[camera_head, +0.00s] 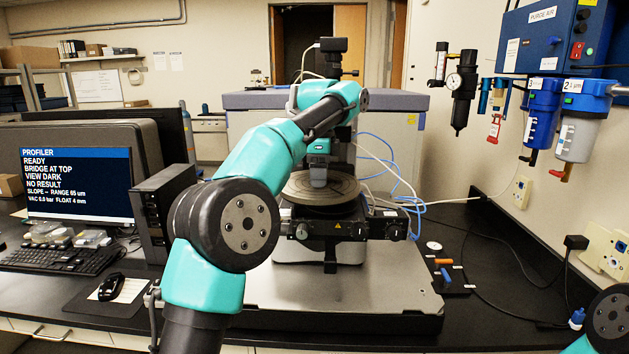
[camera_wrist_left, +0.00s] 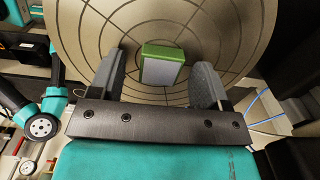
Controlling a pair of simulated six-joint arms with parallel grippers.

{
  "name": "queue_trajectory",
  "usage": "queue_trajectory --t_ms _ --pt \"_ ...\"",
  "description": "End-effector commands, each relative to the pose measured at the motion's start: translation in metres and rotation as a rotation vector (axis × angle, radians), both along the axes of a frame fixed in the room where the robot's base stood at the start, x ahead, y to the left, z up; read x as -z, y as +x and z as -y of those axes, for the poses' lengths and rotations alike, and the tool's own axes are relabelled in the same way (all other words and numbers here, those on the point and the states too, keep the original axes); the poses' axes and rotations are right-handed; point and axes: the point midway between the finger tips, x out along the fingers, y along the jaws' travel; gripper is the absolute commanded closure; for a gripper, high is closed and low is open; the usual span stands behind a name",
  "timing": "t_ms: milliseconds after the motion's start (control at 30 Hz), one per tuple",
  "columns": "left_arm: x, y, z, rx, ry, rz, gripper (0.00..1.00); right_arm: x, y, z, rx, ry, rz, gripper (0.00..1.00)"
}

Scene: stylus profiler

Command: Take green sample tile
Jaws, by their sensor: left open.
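The green sample tile (camera_wrist_left: 163,66) shows in the left wrist view, a small block with a green rim and a pale grey face. It is on the round ringed stage (camera_wrist_left: 100,20), which also shows in the head view (camera_head: 300,190). My left gripper (camera_wrist_left: 164,78) is open, with one dark finger on each side of the tile and gaps between fingers and tile. In the head view my left gripper (camera_head: 318,178) is over the stage and the tile cannot be made out there. Only a link of my right arm shows at the lower right; its gripper is out of view.
The profiler's base plate (camera_head: 260,285) lies under the stage. A monitor (camera_head: 78,185) reads READY, BRIDGE AT TOP, with a keyboard (camera_head: 60,260) and mouse (camera_head: 110,287) on the left. Blue hoses and cables run right of the stage. Filters (camera_head: 580,135) hang on the right wall.

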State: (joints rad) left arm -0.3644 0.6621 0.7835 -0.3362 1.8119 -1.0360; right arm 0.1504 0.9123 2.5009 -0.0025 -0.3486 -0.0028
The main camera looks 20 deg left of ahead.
Motion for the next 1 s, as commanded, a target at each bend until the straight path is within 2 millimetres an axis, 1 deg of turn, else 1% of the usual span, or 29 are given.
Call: queue_trajectory --t_ms 200,767,1000 --pt "-0.0003 -0.0001 -0.0004 0.0 0.0 0.0 0.3 0.0 0.0 0.0 0.0 0.0 0.0 0.41" --pt "-0.0005 -0.0001 -0.0005 0.0 0.0 0.0 0.83 0.0 0.0 -0.0001 0.0 0.0 0.0 0.41" --pt "-0.0007 -0.0001 -0.0005 -0.001 0.0 0.0 0.83 0.0 0.0 -0.0001 0.0 0.0 0.0 0.41"
